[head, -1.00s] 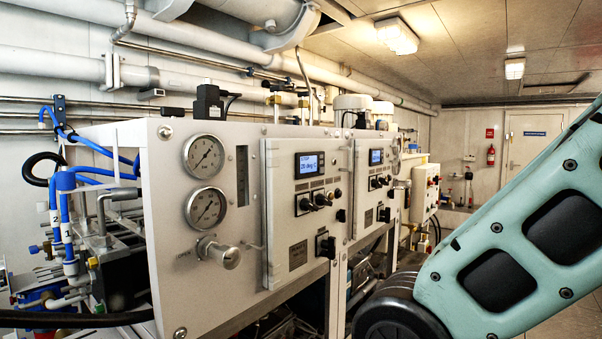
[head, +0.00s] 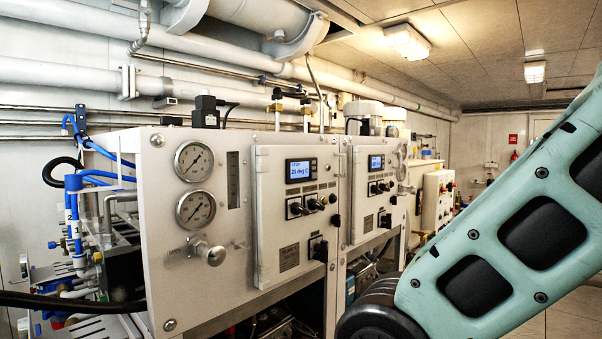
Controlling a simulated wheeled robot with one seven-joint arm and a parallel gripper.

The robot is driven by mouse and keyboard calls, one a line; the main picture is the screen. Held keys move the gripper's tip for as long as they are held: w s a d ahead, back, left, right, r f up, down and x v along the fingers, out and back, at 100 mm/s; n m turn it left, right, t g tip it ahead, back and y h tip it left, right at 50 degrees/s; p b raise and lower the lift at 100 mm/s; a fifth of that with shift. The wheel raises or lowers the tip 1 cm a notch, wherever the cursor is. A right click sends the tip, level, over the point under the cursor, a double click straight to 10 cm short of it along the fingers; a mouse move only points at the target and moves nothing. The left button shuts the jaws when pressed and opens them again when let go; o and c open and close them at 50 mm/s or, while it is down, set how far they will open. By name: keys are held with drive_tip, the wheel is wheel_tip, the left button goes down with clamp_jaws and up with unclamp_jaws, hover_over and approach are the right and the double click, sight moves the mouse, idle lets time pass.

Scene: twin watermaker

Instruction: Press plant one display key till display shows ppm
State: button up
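The nearer plant's control panel (head: 270,222) is a pale box on the front of a grey cabinet. Its display (head: 301,170) is lit blue and seems to read "STOP" and "25 deg C". A row of small keys or marks (head: 302,188) sits below the display, too small to read. Below it are dark switches (head: 313,204). A second, similar panel farther right has its own lit display (head: 376,162), unreadable. No legible label tells me which is plant one. My teal arm fills the right side; my gripper is outside the picture.
Two round gauges (head: 194,161) and a silver knob (head: 211,252) stand out on the nearer cabinet's face. Blue hoses (head: 75,215) and a black hose are at left. Pipes (head: 200,75) run overhead. My arm hides the floor and door at right.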

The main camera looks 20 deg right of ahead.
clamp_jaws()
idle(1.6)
